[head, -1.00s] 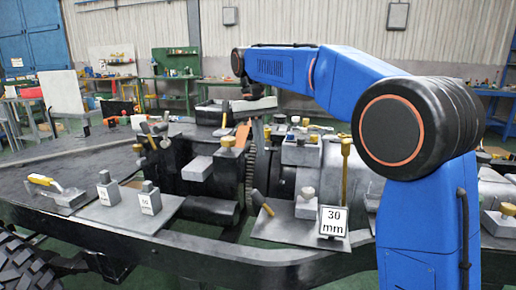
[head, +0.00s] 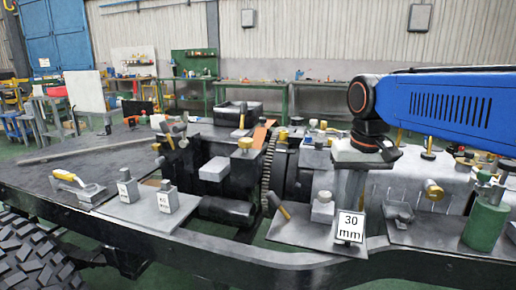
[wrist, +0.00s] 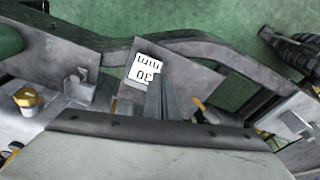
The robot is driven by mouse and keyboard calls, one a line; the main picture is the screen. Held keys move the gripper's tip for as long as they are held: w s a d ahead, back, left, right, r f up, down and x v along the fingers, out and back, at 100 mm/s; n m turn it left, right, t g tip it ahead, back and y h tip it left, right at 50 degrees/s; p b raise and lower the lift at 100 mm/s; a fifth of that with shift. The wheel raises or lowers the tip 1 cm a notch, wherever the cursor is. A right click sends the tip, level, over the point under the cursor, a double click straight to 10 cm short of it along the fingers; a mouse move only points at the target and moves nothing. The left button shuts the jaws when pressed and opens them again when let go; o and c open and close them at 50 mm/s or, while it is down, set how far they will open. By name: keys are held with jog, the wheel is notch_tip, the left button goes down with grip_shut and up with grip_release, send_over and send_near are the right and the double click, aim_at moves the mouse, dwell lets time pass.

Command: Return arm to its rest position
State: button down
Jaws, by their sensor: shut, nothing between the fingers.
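My gripper (head: 352,198) is shut and empty. In the head view it hangs from the wrist of my blue arm, pointing down in front of the chassis, just above the sign marked "30 mm" (head: 350,227). In the wrist view the closed fingers (wrist: 163,93) reach across the lower part of the same sign (wrist: 143,70). I cannot tell whether they touch it. The arm stretches in from the right edge of the head view, roughly level.
The long dark chassis (head: 250,258) fills the foreground. It carries small grey blocks, a toothed gear (head: 268,165) and a green cylinder (head: 486,222) at right. Green workbenches (head: 300,83) stand along the back wall. The air above the chassis' left half is clear.

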jog(key=s+d+f+t, duration=0.1)
jog(key=s+d+f, duration=0.2)
jog(key=s+f, duration=0.4)
jog(key=s+d+f+t, duration=0.2)
jog(key=s+d+f, duration=0.1)
jog(key=s+f, duration=0.5)
jog(key=shift+s+d, duration=0.2)
jog(key=shift+s, duration=0.6)
